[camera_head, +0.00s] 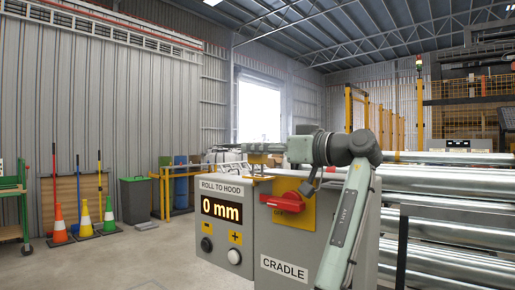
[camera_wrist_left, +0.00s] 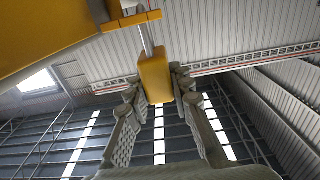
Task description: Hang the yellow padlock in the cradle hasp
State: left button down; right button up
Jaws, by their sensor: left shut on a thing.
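The yellow padlock (camera_wrist_left: 155,78) is between the two fingers of my left gripper (camera_wrist_left: 158,92) in the left wrist view. The fingers are shut on its body. Its grey shackle (camera_wrist_left: 146,38) extends up to a small yellow-orange bracket (camera_wrist_left: 135,20), likely the hasp; I cannot tell whether the shackle passes through it. In the head view my left gripper (camera_head: 264,148) points left above the grey cradle control box (camera_head: 284,242). The padlock is not clearly distinguishable there. My right gripper is not in view.
The box has a red rotary handle (camera_head: 286,202) on a yellow plate and a display (camera_head: 221,210) reading 0 mm. Large metal rollers (camera_head: 450,182) lie to the right. Traffic cones (camera_head: 84,219) and a bin (camera_head: 135,199) stand left. Open floor lies between.

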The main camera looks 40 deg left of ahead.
pick_arm(q)
jog(key=shift+f+b, duration=0.4)
jog(key=shift+f, duration=0.35)
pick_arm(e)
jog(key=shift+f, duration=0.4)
pick_arm(q)
jog(key=c, duration=1.3)
grip_release()
